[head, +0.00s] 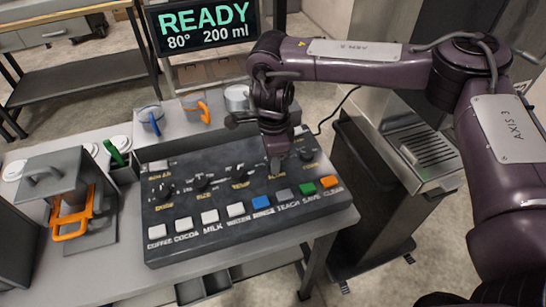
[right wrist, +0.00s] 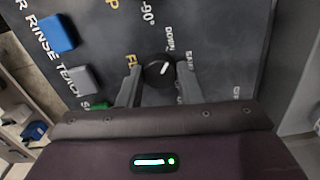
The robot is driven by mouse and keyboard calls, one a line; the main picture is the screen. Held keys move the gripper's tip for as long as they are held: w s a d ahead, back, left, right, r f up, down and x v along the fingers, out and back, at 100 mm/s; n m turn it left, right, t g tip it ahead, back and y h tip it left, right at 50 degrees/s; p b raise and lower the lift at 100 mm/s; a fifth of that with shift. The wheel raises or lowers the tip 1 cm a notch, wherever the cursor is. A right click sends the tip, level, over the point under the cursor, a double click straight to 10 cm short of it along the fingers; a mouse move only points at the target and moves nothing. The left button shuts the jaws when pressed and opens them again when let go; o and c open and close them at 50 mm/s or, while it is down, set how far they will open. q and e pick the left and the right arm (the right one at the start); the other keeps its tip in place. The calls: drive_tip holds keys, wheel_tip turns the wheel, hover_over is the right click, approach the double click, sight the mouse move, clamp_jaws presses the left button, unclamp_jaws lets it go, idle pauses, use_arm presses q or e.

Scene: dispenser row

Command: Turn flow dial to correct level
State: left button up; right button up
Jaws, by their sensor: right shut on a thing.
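The control panel (head: 218,242) lies on the table with a row of dark dials. My right gripper (head: 275,163) comes down over the flow dial, just above its label, and hides it in the head view. In the right wrist view the round black flow dial (right wrist: 159,71) sits between the two fingers of my right gripper (right wrist: 158,80). The fingers are shut on its sides. Its white pointer line slants toward the upper right of that picture. The marks around the dial are only partly legible. My left gripper is not in view.
A screen (head: 205,28) reads READY, 80°, 200 ml. Coloured buttons, such as a blue rinse button (head: 262,202), line the panel's front. Blue-handled (head: 150,118) and orange-handled (head: 197,108) cups stand behind. A dispenser with an orange handle (head: 70,226) is at left.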

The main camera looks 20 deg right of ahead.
drive_tip(key=shift+r+n, duration=0.15)
drive_tip(key=shift+n, duration=0.45)
drive_tip(key=shift+w, duration=0.1)
drive_tip(key=o, duration=1)
drive_tip(key=shift+r, duration=0.45)
wheel_tip(320, 180, up, 7)
drive_tip(key=shift+f, duration=0.1)
